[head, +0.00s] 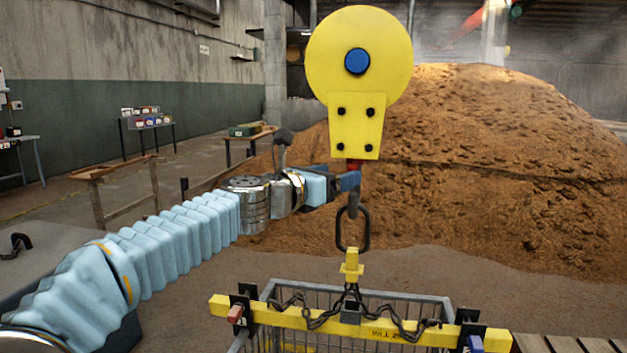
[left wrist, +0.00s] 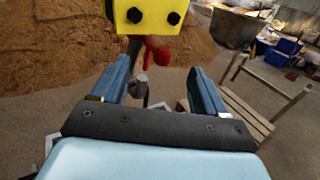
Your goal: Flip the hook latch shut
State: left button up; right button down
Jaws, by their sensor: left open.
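A yellow hook block (head: 357,125) with a blue hub hangs in the middle of the head view. A grey hook (head: 353,207) hangs below it, and a dark oblong link (head: 352,230) hangs at the hook. The red latch (head: 354,165) is just under the block, partly hidden in the head view. In the left wrist view the red latch (left wrist: 157,53) juts to the right below the yellow block, close to the grey hook (left wrist: 138,84). My left gripper (left wrist: 160,68) is open, with the latch showing between its blue fingertips. I cannot tell whether they touch it. My right gripper is not in view.
A yellow spreader beam (head: 375,328) with chains is below the link, over a wire cage (head: 400,300). A big grain heap (head: 500,165) fills the back. A wooden bench (head: 115,175) and tables stand at the left. A pallet (head: 565,343) lies at the lower right.

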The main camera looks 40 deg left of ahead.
pick_arm(q)
jog(key=s, duration=0.7)
jog(key=shift+s+p, duration=0.2)
jog(key=shift+p, duration=0.25)
jog(key=shift+d, duration=0.1)
